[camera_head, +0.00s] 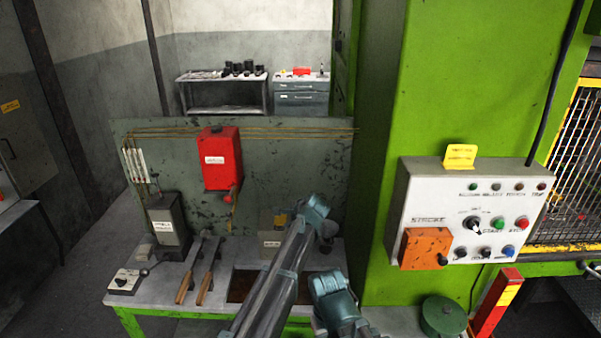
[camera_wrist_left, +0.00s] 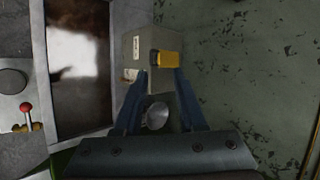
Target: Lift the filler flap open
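A grey box (camera_head: 270,240) with a small yellow flap (camera_head: 282,219) stands against the back panel behind the bench, partly hidden by my left arm. In the left wrist view the same box (camera_wrist_left: 142,48) shows a label, and the yellow flap (camera_wrist_left: 167,57) lies just beyond my fingertips. My left gripper (camera_wrist_left: 162,76) is open, with a finger on each side and nothing between the tips. I cannot tell whether the fingers touch the box. A round metal knob or cap (camera_wrist_left: 157,115) shows between the fingers.
A red box (camera_head: 220,160) hangs on the back panel. Tongs with wooden handles (camera_head: 193,275) lie on the bench (camera_head: 125,302), left of a dark recess. The control panel (camera_head: 468,215) is on the green press column at right. A red-knobbed lever (camera_wrist_left: 26,108) stands nearby.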

